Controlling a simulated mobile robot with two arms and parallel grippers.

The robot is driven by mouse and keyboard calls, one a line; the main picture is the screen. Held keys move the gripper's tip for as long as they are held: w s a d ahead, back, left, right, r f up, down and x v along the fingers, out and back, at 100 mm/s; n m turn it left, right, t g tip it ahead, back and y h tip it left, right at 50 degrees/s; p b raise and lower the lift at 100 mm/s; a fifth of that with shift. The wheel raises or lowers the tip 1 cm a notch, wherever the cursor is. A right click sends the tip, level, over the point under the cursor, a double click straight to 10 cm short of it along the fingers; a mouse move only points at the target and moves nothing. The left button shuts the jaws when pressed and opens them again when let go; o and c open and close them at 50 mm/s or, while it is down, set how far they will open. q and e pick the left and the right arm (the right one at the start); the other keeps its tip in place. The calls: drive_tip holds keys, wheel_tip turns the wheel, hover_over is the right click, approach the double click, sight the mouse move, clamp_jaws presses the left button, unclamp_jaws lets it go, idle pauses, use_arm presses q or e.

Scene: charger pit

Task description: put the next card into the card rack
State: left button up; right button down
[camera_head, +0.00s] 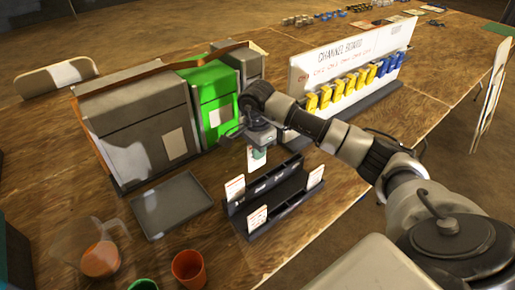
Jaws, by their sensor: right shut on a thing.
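The dark card rack (276,198) stands on the wooden table at the centre of the head view. Several white cards show in it: one at its left end (235,188), one at its front (257,219) and one at its right end (316,176). My right gripper (257,142) is above and behind the rack, pointing down. It is shut on a white card with a green mark (257,157), which hangs upright above the rack's back edge. The fingertips are small and partly hidden. My left gripper is not in view.
Behind stand a grey box (140,125), a green box (212,95) and the channel board (345,60) with yellow and blue items. A dark tray (172,203), an orange cup (189,269) and a clear jug (95,250) lie left. Bare table shows right of the rack.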

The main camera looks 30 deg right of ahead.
sight(257, 167)
drive_tip(key=shift+a+f+b, duration=0.1)
drive_tip(key=shift+f+b, duration=0.3)
drive_tip(key=shift+f, duration=0.55)
drive_tip(key=shift+f+b, duration=0.3)
drive_tip(key=shift+f, duration=0.15)
drive_tip(key=shift+f+b, duration=0.75)
drive_tip(key=shift+f, duration=0.55)
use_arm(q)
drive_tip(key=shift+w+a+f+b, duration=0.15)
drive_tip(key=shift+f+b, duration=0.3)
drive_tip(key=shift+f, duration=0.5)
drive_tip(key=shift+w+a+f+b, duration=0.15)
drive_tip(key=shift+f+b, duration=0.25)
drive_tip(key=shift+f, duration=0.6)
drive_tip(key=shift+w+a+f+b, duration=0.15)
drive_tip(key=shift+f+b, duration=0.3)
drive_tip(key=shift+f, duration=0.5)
use_arm(e)
drive_tip(key=shift+f, duration=1.5)
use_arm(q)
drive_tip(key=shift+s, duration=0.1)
use_arm(e)
drive_tip(key=c, duration=1.2)
unclamp_jaws()
drive_tip(key=shift+o, duration=0.2)
wheel_tip(257, 167, up, 11)
drive_tip(key=shift+f+b, duration=0.1)
drive_tip(key=shift+b, duration=0.25)
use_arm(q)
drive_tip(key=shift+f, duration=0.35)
